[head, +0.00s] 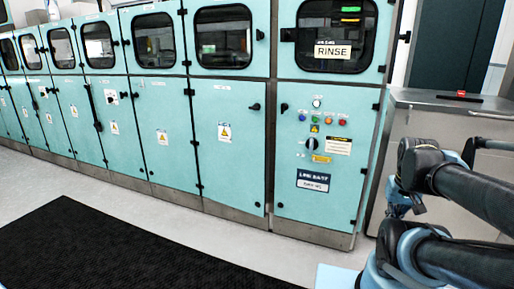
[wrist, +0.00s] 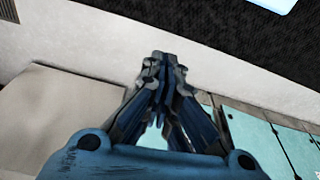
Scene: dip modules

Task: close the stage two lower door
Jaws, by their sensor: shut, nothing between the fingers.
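A row of turquoise machine modules runs along the wall in the head view, with lower doors under windowed upper doors. The lower door (head: 232,160) left of the rinse module has a yellow warning label and a black handle at its upper right. Another lower door (head: 165,155) stands to its left, with more beyond. All look flush or nearly so; a slight gap cannot be ruled out. The stage labels are too small to read, so I cannot tell which door is stage two. My gripper (wrist: 162,58) is shut and empty in the wrist view, over the floor and apart from the doors.
The rinse module (head: 320,150) has buttons and a knob on its lower panel. A steel cabinet (head: 440,104) stands to its right, behind my arm. A black mat (head: 110,250) lies on the pale floor, with a clear strip between it and the modules.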

